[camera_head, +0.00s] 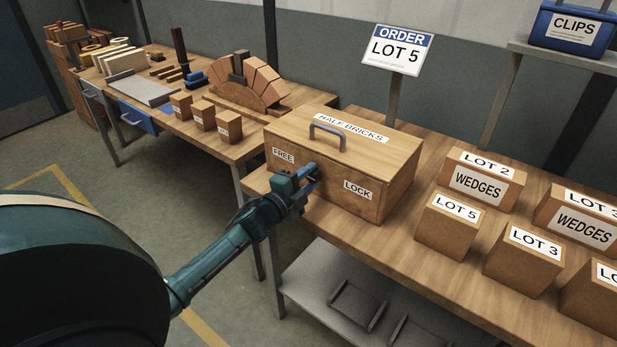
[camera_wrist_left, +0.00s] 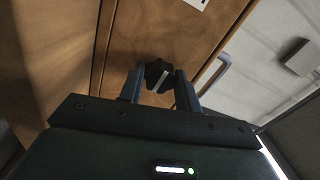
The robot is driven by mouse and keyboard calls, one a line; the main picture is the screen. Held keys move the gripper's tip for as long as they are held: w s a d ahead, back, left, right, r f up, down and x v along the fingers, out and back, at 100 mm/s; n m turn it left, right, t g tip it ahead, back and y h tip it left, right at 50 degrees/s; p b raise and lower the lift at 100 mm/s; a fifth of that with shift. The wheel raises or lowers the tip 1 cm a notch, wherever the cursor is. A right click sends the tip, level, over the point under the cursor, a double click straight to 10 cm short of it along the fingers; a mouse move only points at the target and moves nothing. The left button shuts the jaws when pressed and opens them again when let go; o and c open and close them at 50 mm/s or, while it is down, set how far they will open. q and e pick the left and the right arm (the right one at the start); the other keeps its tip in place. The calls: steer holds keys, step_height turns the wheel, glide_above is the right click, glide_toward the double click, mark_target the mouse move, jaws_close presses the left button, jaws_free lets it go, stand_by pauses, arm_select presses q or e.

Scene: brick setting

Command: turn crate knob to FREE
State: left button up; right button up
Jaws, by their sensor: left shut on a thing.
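The wooden crate (camera_head: 350,145) stands on the right bench, with a "HALF BRICKS" label and a grey handle (camera_head: 327,137) on its lid. Its front face carries a FREE label (camera_head: 284,155) at left and a LOCK label (camera_head: 357,190) at right. My left gripper (camera_head: 308,174) is at the front face between these labels and hides the knob in the head view. In the left wrist view, the dark knob (camera_wrist_left: 157,73) with a pale line on it sits between the two blue fingers, and the gripper is shut on it. Which label the line points to I cannot tell. My right gripper is not in view.
Several labelled boxes, such as LOT 5 (camera_head: 449,222) and LOT 2 (camera_head: 480,180), stand on the bench right of the crate. An order sign (camera_head: 397,49) reading LOT 5 rises behind it. A second bench with a brick arch (camera_head: 250,84) is at left.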

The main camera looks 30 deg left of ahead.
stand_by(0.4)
arm_select(q)
steer(key=o, duration=1)
steer(key=shift+c, duration=0.2)
steer(key=s+a+b, duration=0.1)
steer(key=s, duration=1.2)
steer(key=s+d+f+n+g, duration=0.2)
steer(key=s+d+f+n, duration=0.2)
steer(key=d, duration=0.3)
steer(key=s+d+f+n+g+h, duration=0.1)
steer(key=s+d+f+n+g, duration=0.2)
steer(key=s+d+f+n, duration=0.2)
steer(key=s+d+f+n+g+h, duration=0.1)
steer(key=s+d+f+n, duration=0.3)
steer(key=d, duration=0.6)
steer(key=shift+s+d+f+n+g, duration=0.15)
steer(key=shift+s+f+n+g, duration=0.15)
steer(key=shift+s+f+g, duration=0.45)
